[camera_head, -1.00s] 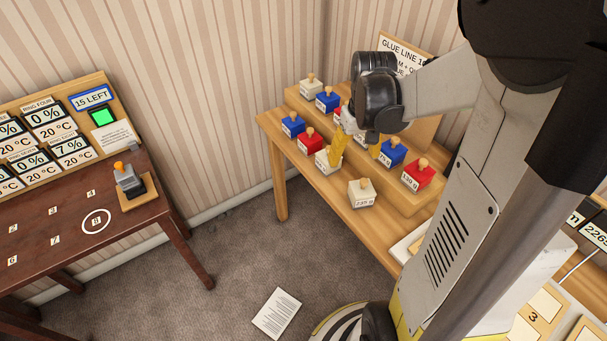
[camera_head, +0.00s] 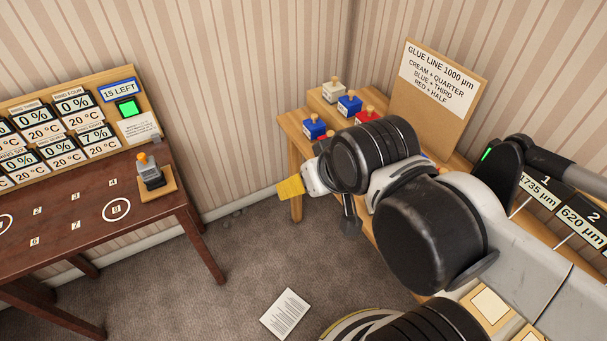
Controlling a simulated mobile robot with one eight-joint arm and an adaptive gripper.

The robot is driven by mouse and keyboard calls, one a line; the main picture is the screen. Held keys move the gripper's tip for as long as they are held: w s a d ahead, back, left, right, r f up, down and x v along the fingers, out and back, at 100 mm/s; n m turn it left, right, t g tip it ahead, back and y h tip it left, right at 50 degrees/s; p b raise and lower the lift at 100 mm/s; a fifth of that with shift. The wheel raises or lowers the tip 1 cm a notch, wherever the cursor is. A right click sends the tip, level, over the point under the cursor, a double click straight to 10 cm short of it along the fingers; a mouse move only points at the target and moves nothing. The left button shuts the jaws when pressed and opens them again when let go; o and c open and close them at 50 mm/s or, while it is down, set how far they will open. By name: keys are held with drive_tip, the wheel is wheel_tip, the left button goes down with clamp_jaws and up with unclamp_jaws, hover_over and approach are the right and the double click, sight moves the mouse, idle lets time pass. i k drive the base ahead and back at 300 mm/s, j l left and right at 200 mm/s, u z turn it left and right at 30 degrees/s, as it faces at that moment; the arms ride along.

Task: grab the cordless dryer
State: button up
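The cordless dryer (camera_head: 150,171) appears to be the small grey device with a little orange on its top. It stands on a wooden base (camera_head: 164,190) at the right end of the dark red-brown table (camera_head: 90,213). My gripper (camera_head: 290,188), with yellow fingertips, is in the air to the right of that table, over the gap between the two tables. It is apart from the dryer and points left. I see its fingers edge-on, so their opening does not show. No object is visible in it.
A display board (camera_head: 70,125) with a green light stands behind the dark table. The light wooden table (camera_head: 294,150) holds red, blue and cream blocks, partly hidden by my arm, and a sign board (camera_head: 437,95). A paper sheet (camera_head: 285,313) lies on the carpet.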

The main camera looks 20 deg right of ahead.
sight(148, 169)
drive_tip(key=i+j, duration=0.1)
drive_tip(key=j, duration=0.65)
drive_tip(key=j+u, duration=0.15)
drive_tip(key=j, duration=0.55)
drive_tip(key=i, duration=0.05)
